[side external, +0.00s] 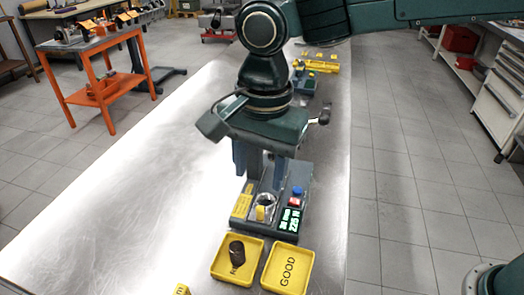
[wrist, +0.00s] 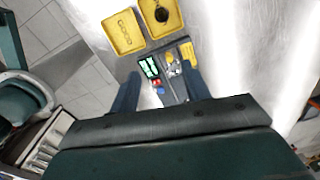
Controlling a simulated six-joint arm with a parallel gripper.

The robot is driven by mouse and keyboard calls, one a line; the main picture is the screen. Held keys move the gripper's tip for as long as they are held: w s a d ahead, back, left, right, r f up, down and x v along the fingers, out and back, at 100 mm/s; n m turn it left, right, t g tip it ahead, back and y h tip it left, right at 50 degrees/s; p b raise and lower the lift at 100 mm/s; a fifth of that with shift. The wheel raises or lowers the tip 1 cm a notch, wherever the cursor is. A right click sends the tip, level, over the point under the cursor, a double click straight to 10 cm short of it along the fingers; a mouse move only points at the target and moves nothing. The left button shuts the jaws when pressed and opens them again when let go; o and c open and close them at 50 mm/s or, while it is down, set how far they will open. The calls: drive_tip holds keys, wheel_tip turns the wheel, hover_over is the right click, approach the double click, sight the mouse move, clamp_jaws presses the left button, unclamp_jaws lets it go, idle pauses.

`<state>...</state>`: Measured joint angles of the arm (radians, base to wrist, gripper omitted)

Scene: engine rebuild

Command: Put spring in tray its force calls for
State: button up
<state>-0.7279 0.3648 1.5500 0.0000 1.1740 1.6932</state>
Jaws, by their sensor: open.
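The spring tester (side external: 272,205) stands on the bench with a lit green display (side external: 289,220) that appears to read 225 N. A shiny round metal part (side external: 266,199) sits at its middle; I cannot tell whether it is a spring. The yellow GOOD tray (side external: 287,270) is empty. The yellow tray to its left (side external: 252,279) has partly hidden lettering and holds a dark cylindrical piece (side external: 237,254), which also shows in the wrist view (wrist: 161,14). My gripper (side external: 262,178) is open above the tester, its fingers apart with nothing visibly held between them.
A blue button (side external: 297,191) and a red part are on the tester's right side. A small yellow label (side external: 182,290) is at the front edge of the picture. More yellow items (side external: 320,66) lie far back. The bench to the left is clear.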

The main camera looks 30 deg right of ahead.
drive_tip(key=s+d+r+n+t, duration=0.1)
drive_tip(key=s+d+r+n, duration=0.2)
drive_tip(key=d, duration=0.7)
drive_tip(key=s+d+r+n+t, duration=0.2)
drive_tip(key=d+r, duration=0.2)
drive_tip(key=d, duration=0.6)
drive_tip(key=s+d+f+n+t, duration=0.1)
drive_tip(key=s+d+f+n, duration=0.1)
drive_tip(key=s+d, duration=0.3)
drive_tip(key=s+d+f+n+t, duration=0.1)
drive_tip(key=s+d+f+n, duration=0.1)
drive_tip(key=s+d+n, duration=0.2)
drive_tip(key=shift+s+d, duration=1.25)
drive_tip(key=shift+s, duration=0.5)
